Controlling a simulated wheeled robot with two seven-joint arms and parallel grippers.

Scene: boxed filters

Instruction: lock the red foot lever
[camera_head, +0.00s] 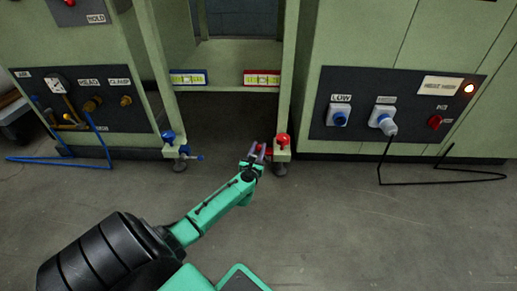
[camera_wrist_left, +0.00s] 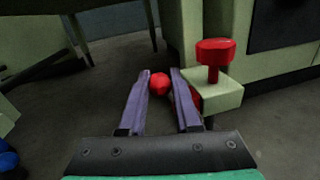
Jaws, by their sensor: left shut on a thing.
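The red foot lever shows as a red ball end (camera_wrist_left: 159,84) between the fingers of my left gripper (camera_wrist_left: 160,97) in the left wrist view. The gripper is shut on it, and the fingers hide part of the lever. In the head view my left gripper (camera_head: 260,152) is low at the foot of the right-hand post, beside a pale green foot block (camera_head: 281,156). A red knob (camera_head: 282,140) stands upright on that block; it also shows in the left wrist view (camera_wrist_left: 215,52), right of the fingers. My right gripper is not in view.
A blue knob and lever (camera_head: 170,137) sit on the left post's foot. A left panel (camera_head: 85,100) has valves and a blue hose. A right panel (camera_head: 390,105) has plugs, a lit lamp and a black cable on the floor. Grey floor (camera_head: 330,220) in front is clear.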

